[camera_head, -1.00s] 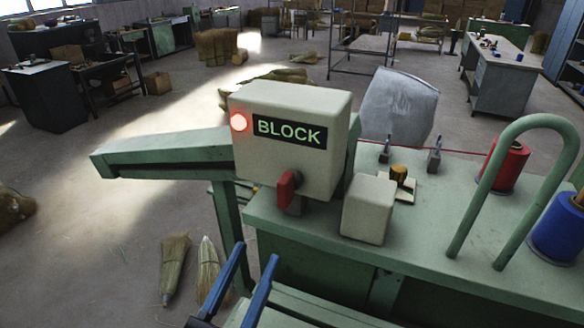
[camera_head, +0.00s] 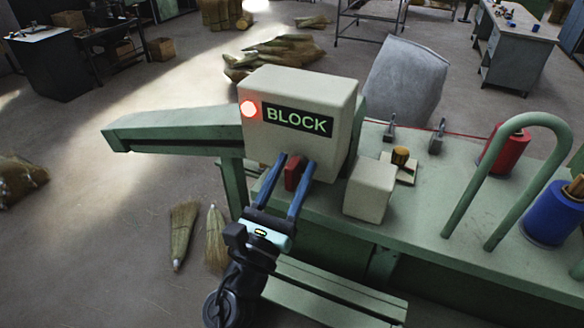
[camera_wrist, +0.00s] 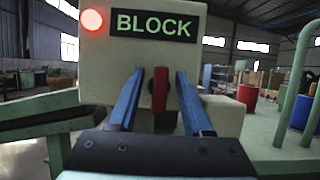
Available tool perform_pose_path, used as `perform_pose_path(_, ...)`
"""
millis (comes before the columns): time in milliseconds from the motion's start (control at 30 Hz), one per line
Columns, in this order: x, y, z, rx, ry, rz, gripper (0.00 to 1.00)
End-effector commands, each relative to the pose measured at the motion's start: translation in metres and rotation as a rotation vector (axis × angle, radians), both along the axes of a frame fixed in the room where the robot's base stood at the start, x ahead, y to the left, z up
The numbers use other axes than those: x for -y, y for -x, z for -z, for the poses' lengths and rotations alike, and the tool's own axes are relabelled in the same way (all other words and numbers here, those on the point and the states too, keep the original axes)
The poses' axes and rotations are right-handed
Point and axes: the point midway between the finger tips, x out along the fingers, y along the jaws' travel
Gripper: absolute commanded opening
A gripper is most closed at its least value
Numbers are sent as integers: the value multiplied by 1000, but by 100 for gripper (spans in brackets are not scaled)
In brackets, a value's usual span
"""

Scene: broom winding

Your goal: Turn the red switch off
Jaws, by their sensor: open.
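The red switch (camera_head: 292,172) is on the lower front of the cream control box (camera_head: 315,95) with the BLOCK sign and a lit red lamp (camera_head: 249,108). In the wrist view the red switch (camera_wrist: 160,90) stands upright, between my fingers in the picture. My gripper (camera_head: 291,162) is open, its two blue fingers pointing at the box, one on each side of the switch. In the wrist view my gripper (camera_wrist: 160,76) shows a gap on both sides of the switch. I cannot tell how far the fingertips are from the box face.
A smaller cream box (camera_head: 369,190) stands right of the control box on the green machine table (camera_head: 420,215). A green hoop (camera_head: 510,170), a red spool (camera_head: 503,150) and a blue spool (camera_head: 550,220) are further right. Brooms (camera_head: 183,232) lie on the floor at left.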

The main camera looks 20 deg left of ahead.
Motion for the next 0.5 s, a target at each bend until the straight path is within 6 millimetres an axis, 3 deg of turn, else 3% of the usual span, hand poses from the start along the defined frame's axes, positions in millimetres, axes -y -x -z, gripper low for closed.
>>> perform_pose_path(167, 0, 0, 0, 0, 0, 0, 48)
perform_pose_path(433, 0, 0, 0, 0, 0, 0, 0)
perform_pose_path(500, 0, 0, 0, 0, 0, 0, 0)
